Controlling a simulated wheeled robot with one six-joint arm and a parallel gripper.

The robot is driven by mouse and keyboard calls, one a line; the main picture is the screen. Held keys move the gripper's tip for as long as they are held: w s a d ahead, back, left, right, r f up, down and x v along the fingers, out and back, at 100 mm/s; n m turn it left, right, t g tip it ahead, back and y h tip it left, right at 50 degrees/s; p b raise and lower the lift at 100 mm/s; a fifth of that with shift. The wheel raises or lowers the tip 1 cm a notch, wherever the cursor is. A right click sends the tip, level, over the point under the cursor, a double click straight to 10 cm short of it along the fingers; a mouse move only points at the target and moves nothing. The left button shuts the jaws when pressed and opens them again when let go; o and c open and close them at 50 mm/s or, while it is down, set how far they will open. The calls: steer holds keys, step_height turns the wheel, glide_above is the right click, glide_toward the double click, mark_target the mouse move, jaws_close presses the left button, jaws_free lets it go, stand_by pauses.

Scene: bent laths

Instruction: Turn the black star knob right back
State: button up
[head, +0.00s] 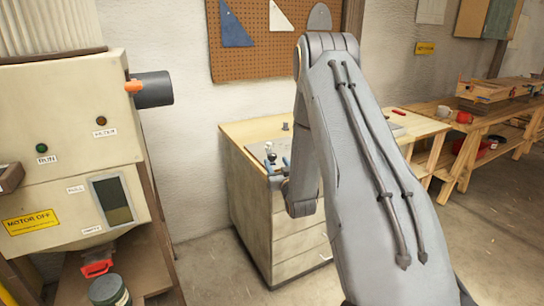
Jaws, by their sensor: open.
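My arm reaches over a pale wooden cabinet (285,225) in the middle of the head view. My gripper (278,164) is small and partly hidden by my own wrist. Its two bluish fingertips stand apart at the cabinet top's near left part, beside a grey plate (262,148). A small dark knob-like shape with a pale spot (270,151) shows just beyond the fingertips. I cannot tell whether it is the black star knob, nor whether the fingers touch it. Another small dark grey piece (285,126) stands farther back on the cabinet top.
A cream machine (70,150) with a dark grey duct stub (153,90) stands at the left. A pegboard (245,60) hangs on the wall behind. A wooden bench (425,122) runs to the right. Open floor (490,235) lies at the right.

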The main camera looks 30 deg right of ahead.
mark_target(274, 158)
steer(key=w, duration=0.2)
steer(key=w+p, duration=0.1)
steer(key=w, duration=0.1)
steer(key=w+d, duration=0.1)
steer(key=w, duration=0.1)
steer(key=shift+w+d, duration=0.1)
steer(key=shift+w, duration=0.25)
steer(key=shift+c, duration=0.3)
steer(key=c, duration=1)
